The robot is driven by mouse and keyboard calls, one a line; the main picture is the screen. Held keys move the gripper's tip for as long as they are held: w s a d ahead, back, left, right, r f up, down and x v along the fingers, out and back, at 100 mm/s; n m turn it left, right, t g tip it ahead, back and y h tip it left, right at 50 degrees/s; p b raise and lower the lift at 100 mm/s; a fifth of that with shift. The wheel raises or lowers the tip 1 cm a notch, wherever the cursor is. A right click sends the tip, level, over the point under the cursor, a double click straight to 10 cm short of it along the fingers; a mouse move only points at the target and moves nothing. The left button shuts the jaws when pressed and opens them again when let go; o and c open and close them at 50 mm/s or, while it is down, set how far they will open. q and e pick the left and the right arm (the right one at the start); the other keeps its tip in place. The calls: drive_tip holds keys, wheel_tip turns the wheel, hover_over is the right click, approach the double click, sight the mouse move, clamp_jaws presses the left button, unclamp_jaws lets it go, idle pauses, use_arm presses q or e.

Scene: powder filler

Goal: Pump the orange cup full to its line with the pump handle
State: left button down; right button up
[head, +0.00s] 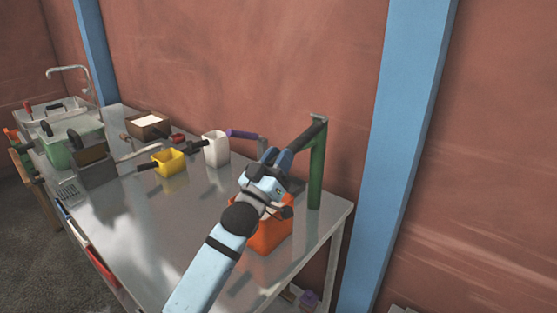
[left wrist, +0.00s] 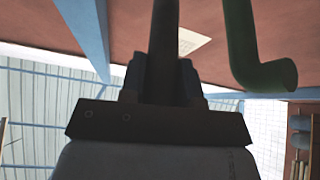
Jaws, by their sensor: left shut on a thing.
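The pump stands at the right end of the table, with a green post (head: 316,172) and a dark pump handle (head: 305,139) slanting down to the left from its top. My left gripper (head: 276,158) is shut on the handle's outer end. In the left wrist view, the dark handle (left wrist: 164,35) runs up from between the jaws of my left gripper (left wrist: 162,78). A green curved pipe (left wrist: 250,50) hangs beside it. The orange cup (head: 270,236) is on the table below my gripper, partly covered by my arm; its line and contents are hidden. My right gripper is out of view.
The grey table (head: 140,215) holds a white container (head: 216,149), a yellow cup (head: 172,162), a brown box (head: 147,126) and a grey-green bin (head: 76,140) further left. A blue pillar (head: 395,150) stands right of the table. The table's middle front is clear.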

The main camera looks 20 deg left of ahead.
use_arm(q)
drive_tip(key=c, duration=1)
unclamp_jaws()
drive_tip(key=shift+o, duration=0.8)
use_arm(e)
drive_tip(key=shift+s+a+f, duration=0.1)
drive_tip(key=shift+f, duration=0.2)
use_arm(q)
drive_tip(key=b+v, duration=0.1)
drive_tip(key=v, duration=1.2)
drive_tip(key=shift+s+f+b, duration=0.25)
drive_tip(key=shift+b, duration=0.1)
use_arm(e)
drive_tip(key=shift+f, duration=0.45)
use_arm(q)
drive_tip(key=shift+a, duration=0.15)
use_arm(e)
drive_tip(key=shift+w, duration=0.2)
